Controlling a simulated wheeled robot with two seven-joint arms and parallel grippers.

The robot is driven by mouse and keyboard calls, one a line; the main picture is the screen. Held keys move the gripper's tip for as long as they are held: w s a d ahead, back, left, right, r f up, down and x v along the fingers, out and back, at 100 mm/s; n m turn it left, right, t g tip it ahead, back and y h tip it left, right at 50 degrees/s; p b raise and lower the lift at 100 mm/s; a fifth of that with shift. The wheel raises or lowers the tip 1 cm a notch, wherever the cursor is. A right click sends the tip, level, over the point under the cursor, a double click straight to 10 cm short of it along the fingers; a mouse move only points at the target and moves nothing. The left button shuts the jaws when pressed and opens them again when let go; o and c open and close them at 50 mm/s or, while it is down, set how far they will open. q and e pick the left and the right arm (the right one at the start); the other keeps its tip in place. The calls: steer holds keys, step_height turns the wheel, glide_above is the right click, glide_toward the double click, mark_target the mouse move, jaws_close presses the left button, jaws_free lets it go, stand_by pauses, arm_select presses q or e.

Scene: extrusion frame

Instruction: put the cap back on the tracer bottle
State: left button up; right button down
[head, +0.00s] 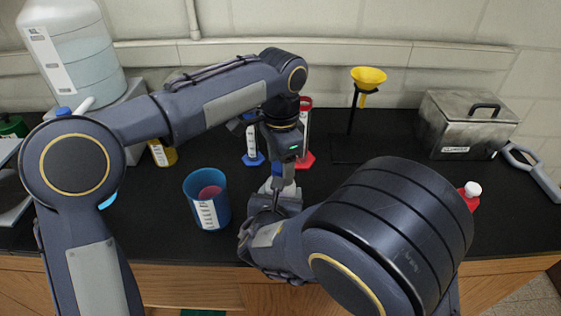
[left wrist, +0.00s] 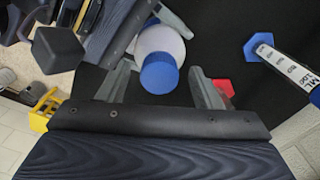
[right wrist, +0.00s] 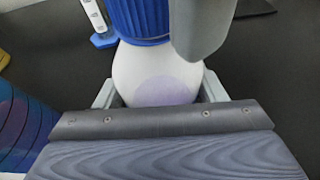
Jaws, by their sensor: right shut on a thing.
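The tracer bottle (right wrist: 155,75) is white and rounded, and my right gripper (right wrist: 158,90) is shut on its body. The blue ribbed cap (right wrist: 140,20) sits at the bottle's neck; I cannot tell whether it is tightened. In the left wrist view the cap (left wrist: 159,75) lies between the fingers of my left gripper (left wrist: 165,70), with a gap on both sides, so that gripper is open. In the head view my left gripper (head: 279,168) points down over the bottle, which is mostly hidden by my arms. One left finger shows beside the cap in the right wrist view.
A blue cup (head: 207,205) stands left of my grippers. Cylinders with a blue base (head: 254,159) and a red base (head: 305,160) stand behind. A yellow funnel (head: 368,77) on a stand, a metal box (head: 465,125) and a red bottle (head: 468,197) are to the right.

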arm_select(q)
step_height(320, 180, up, 12)
stand_by(0.7)
arm_select(e)
steer(key=shift+c, duration=1.2)
jaws_free()
arm_select(q)
steer(key=shift+f, duration=0.15)
arm_select(e)
steer(key=v, duration=0.8)
